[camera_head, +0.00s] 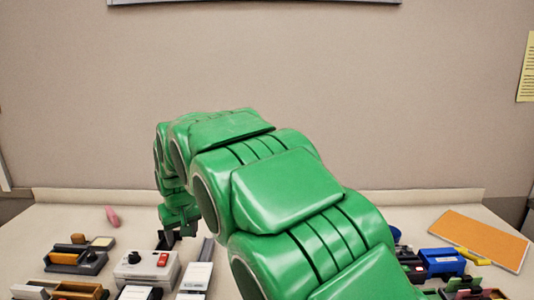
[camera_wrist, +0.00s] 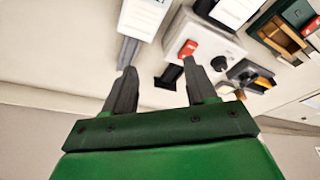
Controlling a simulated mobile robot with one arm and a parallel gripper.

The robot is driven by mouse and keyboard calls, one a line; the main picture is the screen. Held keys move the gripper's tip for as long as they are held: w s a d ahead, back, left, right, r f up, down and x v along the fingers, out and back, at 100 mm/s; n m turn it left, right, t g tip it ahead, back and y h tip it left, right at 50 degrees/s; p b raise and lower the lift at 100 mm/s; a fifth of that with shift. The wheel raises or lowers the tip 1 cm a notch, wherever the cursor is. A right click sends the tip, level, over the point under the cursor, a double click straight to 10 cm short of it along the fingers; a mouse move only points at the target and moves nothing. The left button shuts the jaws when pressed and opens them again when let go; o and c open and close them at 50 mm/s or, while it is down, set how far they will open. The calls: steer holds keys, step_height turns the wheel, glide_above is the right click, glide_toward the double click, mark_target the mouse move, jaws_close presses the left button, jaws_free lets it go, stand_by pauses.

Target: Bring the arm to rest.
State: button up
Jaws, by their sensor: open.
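My green arm reaches forward over the table (camera_head: 60,220), with its end bent down at the left of centre in the head view. My gripper (camera_head: 178,238) hangs near the back of the grey control box (camera_head: 140,268), which has a red switch and a black knob. In the wrist view my gripper (camera_wrist: 157,88) has its two dark fingers apart, with nothing between them but pale tabletop and a dark slot-like piece. The arm hides the middle of the table in the head view.
Left stand a black and orange device (camera_head: 76,256), a pink item (camera_head: 112,216) and a brown tray (camera_head: 75,291). White devices (camera_head: 195,278) are in front. Right are a blue box (camera_head: 442,262) and an orange board (camera_head: 480,240). The back left is fairly clear.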

steer(key=n+y, duration=0.1)
steer(key=n, duration=0.1)
glide_toward(133, 254)
steer(key=x, duration=0.8)
steer(key=shift+s+d+f, duration=0.1)
steer(key=shift+s+d, duration=0.05)
steer(key=shift+s, duration=0.1)
steer(key=shift+w+f, duration=0.1)
steer(key=shift+f, duration=0.15)
steer(key=shift+a+r+m+t+h, duration=0.1)
steer(key=shift+m+t+h, duration=0.15)
steer(key=shift+m, duration=0.55)
steer(key=shift+a+r+m+t+h, duration=0.15)
steer(key=shift+m+t, duration=0.2)
steer(key=shift+m, duration=0.45)
steer(key=shift+d+m, duration=0.1)
steer(key=shift+m, duration=0.2)
